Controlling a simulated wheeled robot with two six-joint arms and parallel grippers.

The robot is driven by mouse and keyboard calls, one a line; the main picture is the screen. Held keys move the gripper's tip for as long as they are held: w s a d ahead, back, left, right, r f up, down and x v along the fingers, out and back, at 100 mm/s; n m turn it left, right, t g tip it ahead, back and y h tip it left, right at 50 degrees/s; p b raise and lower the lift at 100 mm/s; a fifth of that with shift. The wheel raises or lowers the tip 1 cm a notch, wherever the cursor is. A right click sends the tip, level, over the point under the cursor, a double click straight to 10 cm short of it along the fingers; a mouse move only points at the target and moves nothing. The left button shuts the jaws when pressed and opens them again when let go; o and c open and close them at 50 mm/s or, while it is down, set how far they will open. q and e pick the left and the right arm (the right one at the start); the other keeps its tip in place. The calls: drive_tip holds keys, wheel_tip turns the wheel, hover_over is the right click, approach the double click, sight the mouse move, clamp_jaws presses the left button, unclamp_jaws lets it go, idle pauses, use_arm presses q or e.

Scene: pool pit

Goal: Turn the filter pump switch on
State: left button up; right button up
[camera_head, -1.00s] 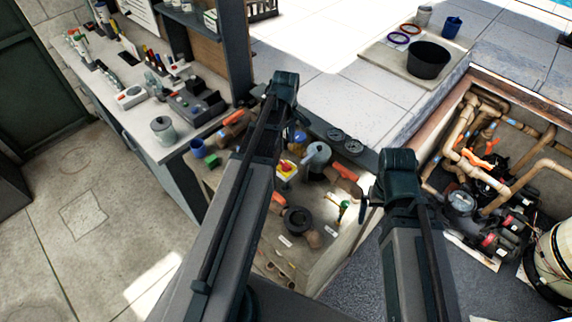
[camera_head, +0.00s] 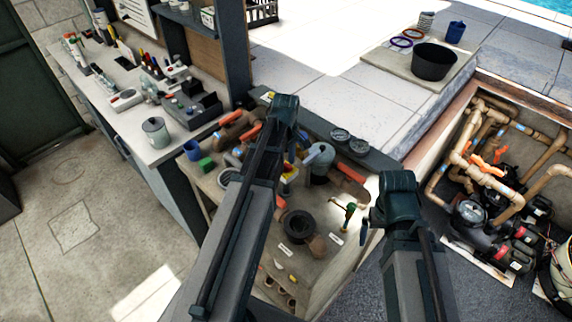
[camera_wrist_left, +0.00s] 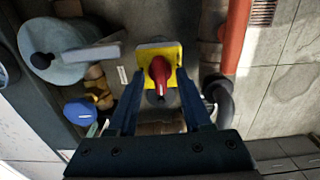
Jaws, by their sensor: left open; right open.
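The switch is a yellow plate with a red knob (camera_wrist_left: 160,68), in the upper middle of the left wrist view. In the head view, only a sliver of the yellow switch (camera_head: 290,173) shows beside my left arm, on the low bench. My left gripper (camera_wrist_left: 159,88) is open, its two fingers on either side of the red knob. I cannot tell whether they touch it. In the head view my left forearm hides most of that gripper. My right gripper (camera_head: 364,218) is open and empty beside its arm, right of the bench, partly hidden.
A grey tank (camera_head: 319,160) stands right of the switch, with orange-marked pipes around. A black round part (camera_head: 299,226) and a green valve (camera_head: 347,216) lie nearer. An open pit with pipes (camera_head: 500,150) is at right. A cluttered counter (camera_head: 130,115) is at left.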

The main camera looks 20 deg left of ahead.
use_arm(q)
clamp_jaws()
